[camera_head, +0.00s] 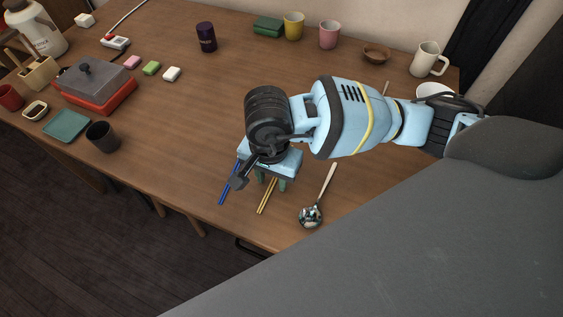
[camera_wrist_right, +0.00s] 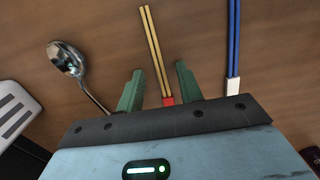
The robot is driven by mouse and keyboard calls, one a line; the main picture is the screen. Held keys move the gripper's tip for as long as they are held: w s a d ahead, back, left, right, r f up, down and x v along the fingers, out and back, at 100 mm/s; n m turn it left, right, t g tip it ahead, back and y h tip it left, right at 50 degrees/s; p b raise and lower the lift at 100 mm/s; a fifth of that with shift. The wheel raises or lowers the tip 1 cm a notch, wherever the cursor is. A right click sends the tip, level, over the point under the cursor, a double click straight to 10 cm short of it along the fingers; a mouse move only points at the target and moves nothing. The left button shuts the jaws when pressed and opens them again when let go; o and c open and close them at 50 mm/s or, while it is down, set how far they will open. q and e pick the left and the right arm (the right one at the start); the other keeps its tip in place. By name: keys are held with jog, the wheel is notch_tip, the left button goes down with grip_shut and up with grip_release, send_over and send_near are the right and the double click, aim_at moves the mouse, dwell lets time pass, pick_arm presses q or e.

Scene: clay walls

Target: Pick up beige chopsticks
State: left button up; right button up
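The beige chopsticks (camera_head: 267,196) lie as a pair on the wooden table, partly hidden under my right arm. In the right wrist view the chopsticks (camera_wrist_right: 153,45) run away from the gripper, and a red piece shows at their near end. My right gripper (camera_head: 272,181) points down over them. In its wrist view the green fingers (camera_wrist_right: 159,82) are apart, one on each side of the chopsticks, with visible gaps to both. I cannot tell the exact height of the fingertips above the table. My left gripper is not in view.
Blue chopsticks (camera_head: 229,187) lie just left and a spoon (camera_head: 311,214) just right of the beige pair. In the wrist view a slotted utensil (camera_wrist_right: 15,112) shows at the left edge.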

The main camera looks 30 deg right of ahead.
jog(key=shift+f, duration=0.2)
jog(key=shift+f, duration=0.15)
dwell(0.3)
grip_shut()
